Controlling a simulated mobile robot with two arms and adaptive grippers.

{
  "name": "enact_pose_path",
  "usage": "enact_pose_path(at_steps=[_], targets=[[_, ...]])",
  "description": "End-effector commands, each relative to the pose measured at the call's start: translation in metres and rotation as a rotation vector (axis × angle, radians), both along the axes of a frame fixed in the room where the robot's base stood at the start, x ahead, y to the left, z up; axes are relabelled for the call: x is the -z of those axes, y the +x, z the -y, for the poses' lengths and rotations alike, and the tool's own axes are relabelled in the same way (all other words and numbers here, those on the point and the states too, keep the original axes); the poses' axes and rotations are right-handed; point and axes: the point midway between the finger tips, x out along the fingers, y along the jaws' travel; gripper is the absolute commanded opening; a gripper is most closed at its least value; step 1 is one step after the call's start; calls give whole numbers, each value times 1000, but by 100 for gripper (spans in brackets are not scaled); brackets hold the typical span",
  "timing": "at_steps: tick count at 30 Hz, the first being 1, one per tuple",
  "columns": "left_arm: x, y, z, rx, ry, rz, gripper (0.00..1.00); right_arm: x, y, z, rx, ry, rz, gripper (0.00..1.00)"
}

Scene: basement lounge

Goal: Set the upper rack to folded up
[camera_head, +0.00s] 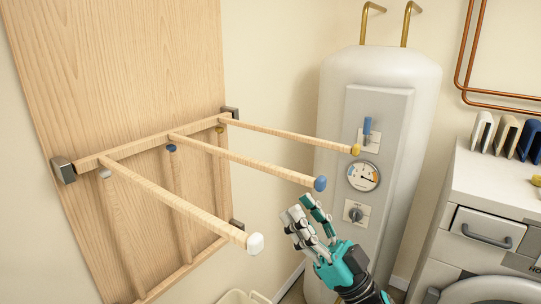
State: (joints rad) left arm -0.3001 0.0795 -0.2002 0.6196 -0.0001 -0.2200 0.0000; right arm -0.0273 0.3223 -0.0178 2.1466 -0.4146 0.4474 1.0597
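The upper rack (127,149) is a wooden bar hinged on a tall wooden board (120,50), with three rods sticking out into the room. The rods end in a white knob (255,244), a blue knob (320,183) and a yellow knob (355,150). My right gripper (301,210) is open and empty, below the blue-tipped rod and right of the white knob. It appears apart from the rods. My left gripper is not in view.
A lower rack (174,183) lies flat against the board, rods pointing up. A white boiler (365,75) with a gauge (363,176) stands behind the rod ends. A white counter with a washer (490,190) is at right. A pale bin (245,297) shows at the bottom.

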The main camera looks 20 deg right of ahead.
Motion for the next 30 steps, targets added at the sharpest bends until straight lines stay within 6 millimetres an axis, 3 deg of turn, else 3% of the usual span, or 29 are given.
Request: enact_pose_path(at_steps=[3, 12, 26, 30], targets=[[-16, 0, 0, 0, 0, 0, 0, -25, 15, -12, -2, 2, 4, 37], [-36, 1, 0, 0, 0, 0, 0, -60, 45, -35, 0, 1, 2, 37], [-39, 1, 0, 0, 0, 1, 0, -68, 54, -42, 0, 1, -2, 37], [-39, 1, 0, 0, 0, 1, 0, -68, 54, -42, 0, 1, -2, 22]])
